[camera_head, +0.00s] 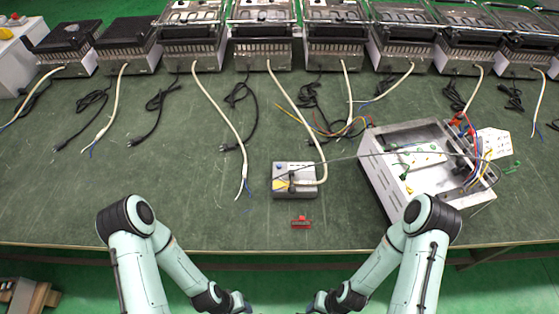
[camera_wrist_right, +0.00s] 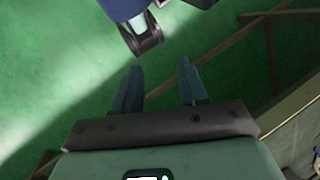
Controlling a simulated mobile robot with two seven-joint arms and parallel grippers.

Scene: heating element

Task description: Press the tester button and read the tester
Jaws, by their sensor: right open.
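A small grey box (camera_head: 285,190), which looks like the tester, sits on the green table near the middle in the head view. It has yellow and blue parts on top, and a white cable reaches it from the back. I cannot make out a button or a reading on it. A small red part (camera_head: 301,222) lies on the table in front of it. My right gripper (camera_wrist_right: 160,85) is open and empty over the green floor in the right wrist view.
A large open metal case (camera_head: 380,185) with wires, boards and red clips stands at right on the table (camera_head: 150,195). Several heater units (camera_head: 262,52) line the back, with white and black cables trailing forward. The table's front left is clear.

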